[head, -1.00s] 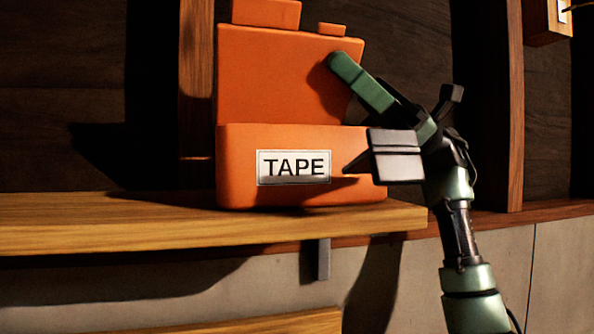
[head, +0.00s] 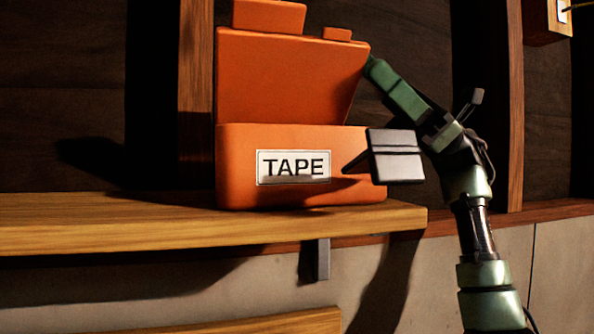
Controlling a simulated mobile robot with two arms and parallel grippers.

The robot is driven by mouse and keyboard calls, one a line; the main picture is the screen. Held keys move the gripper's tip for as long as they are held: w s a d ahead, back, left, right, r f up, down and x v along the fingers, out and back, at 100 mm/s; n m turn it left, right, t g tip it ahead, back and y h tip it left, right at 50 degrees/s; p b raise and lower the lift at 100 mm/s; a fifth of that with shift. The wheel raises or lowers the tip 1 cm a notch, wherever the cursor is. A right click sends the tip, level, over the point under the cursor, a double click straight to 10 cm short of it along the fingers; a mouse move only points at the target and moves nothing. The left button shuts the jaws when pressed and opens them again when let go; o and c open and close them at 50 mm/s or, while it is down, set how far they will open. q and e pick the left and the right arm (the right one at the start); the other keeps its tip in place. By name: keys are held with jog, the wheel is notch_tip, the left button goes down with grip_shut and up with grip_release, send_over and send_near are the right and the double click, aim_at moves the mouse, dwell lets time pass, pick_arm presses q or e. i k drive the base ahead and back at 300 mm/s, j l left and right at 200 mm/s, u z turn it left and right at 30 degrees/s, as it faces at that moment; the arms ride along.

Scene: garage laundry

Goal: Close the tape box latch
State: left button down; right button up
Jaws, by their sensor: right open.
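The orange tape box (head: 230,165) with its white TAPE label stands on the wooden shelf. Its orange lid (head: 285,78) stands raised above the body, with two orange tabs along its top edge. A grey metal plate (head: 397,156), seemingly the latch, sticks out at the box's front right corner. My right gripper (head: 402,98) is open and empty, to the right of the lid. Its green finger points up and left, with the tip at the lid's upper right edge; I cannot tell if they touch. My left gripper is not in view.
The wooden shelf (head: 120,225) has bare room left of the box. A metal bracket (head: 321,260) hangs below it, and a lower board (head: 250,325) shows at the bottom. Upright wooden posts (head: 515,110) stand against the dark back wall.

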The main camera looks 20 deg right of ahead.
aim_at(392, 157)
jog(key=k+j, duration=1.15)
jog(key=k, duration=0.15)
